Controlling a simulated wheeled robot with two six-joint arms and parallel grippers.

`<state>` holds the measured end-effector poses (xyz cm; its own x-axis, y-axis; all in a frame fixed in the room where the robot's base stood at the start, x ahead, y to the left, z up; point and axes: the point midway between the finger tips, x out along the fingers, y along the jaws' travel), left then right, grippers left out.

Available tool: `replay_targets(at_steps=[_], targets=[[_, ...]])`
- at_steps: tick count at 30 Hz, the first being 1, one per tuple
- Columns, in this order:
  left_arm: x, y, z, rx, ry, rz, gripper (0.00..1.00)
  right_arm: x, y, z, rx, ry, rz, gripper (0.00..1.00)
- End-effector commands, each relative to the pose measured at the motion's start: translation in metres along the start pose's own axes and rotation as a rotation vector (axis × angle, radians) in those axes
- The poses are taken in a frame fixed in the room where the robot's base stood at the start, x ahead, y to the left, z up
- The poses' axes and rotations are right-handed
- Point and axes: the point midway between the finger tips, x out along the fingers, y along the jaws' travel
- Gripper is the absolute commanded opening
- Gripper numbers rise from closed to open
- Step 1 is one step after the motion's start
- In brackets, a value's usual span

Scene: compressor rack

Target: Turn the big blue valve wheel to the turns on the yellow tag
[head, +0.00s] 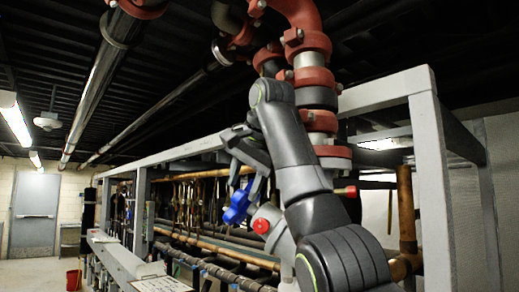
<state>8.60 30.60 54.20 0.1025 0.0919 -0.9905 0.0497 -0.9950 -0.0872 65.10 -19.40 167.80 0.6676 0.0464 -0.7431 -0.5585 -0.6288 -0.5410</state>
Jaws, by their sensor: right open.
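The blue valve wheel (237,203) shows in the head view just left of my right arm, partly hidden by my arm and gripper. My right gripper (246,176) is open, with its fingers pointing down just above and around the upper part of the wheel. I cannot tell whether the fingers touch it. I cannot make out a yellow tag. My left gripper is not in view.
Red-flanged pipes (315,85) stand behind my right arm. A grey frame (432,180) rises on the right. Copper pipes run along the rack behind the wheel. A red bucket (73,280) is on the floor at far left, near a door (35,215).

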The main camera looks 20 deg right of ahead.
Motion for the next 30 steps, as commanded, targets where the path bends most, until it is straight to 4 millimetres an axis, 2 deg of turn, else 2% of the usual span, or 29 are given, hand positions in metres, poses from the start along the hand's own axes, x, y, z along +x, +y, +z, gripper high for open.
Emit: replay_targets(at_steps=[5,15,21,30], targets=[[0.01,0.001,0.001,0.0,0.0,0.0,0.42,-0.031,0.001,0.0,0.001,0.001,0.0,0.42],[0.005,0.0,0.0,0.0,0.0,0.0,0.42,-0.095,-0.001,-0.001,0.001,0.001,0.0,0.42],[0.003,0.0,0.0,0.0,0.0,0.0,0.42,-0.11,0.0,-0.001,0.001,0.0,0.002,0.42],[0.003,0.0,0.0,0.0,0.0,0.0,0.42,-0.112,0.0,-0.001,0.001,0.0,0.002,0.42]])
